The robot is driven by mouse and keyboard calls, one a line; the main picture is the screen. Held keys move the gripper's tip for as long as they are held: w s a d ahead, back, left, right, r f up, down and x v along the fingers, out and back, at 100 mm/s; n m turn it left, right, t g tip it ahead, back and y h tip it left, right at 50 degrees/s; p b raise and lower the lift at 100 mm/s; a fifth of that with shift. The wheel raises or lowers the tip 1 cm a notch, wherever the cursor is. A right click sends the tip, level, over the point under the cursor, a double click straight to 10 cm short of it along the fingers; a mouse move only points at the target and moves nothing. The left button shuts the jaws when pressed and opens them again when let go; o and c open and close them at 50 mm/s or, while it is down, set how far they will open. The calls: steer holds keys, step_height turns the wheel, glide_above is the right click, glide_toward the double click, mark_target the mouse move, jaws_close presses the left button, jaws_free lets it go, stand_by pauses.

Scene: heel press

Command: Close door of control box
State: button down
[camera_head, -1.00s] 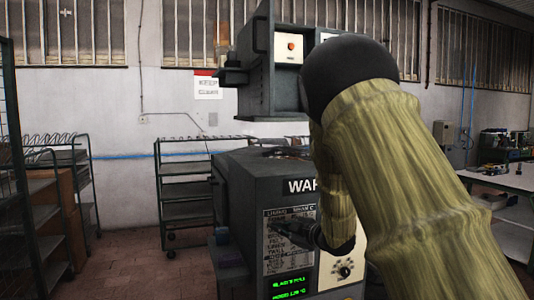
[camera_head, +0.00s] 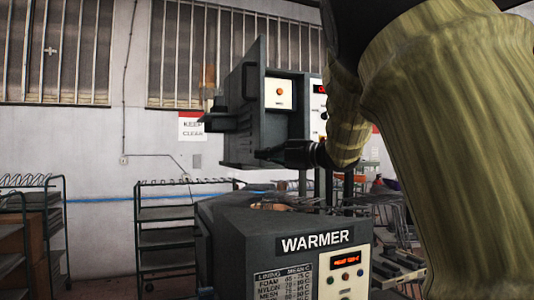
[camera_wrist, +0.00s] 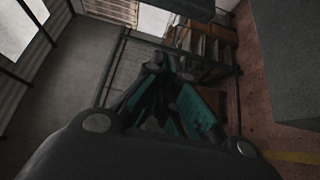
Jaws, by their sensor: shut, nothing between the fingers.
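A dark grey box (camera_head: 245,85) in the upper part of the machine shows in the head view, with a pale panel holding a red button (camera_head: 279,92) and a lit red display at its right. My arm hides the machine's right side.
The lower machine body marked WARMER (camera_head: 225,240) stands below. A shelf cart (camera_head: 165,240) stands behind at the left, and a sign (camera_head: 191,126) hangs on the wall. A large grey surface (camera_wrist: 285,60) fills the wrist view's upper right. Floor shows left of the machine.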

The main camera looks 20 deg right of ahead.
steer(key=w+p, duration=0.5)
steer(key=w, duration=0.1)
steer(key=shift+a, duration=0.2)
steer(key=shift+s+d, duration=0.1)
steer(key=shift+d, duration=0.05)
stand_by(0.4)
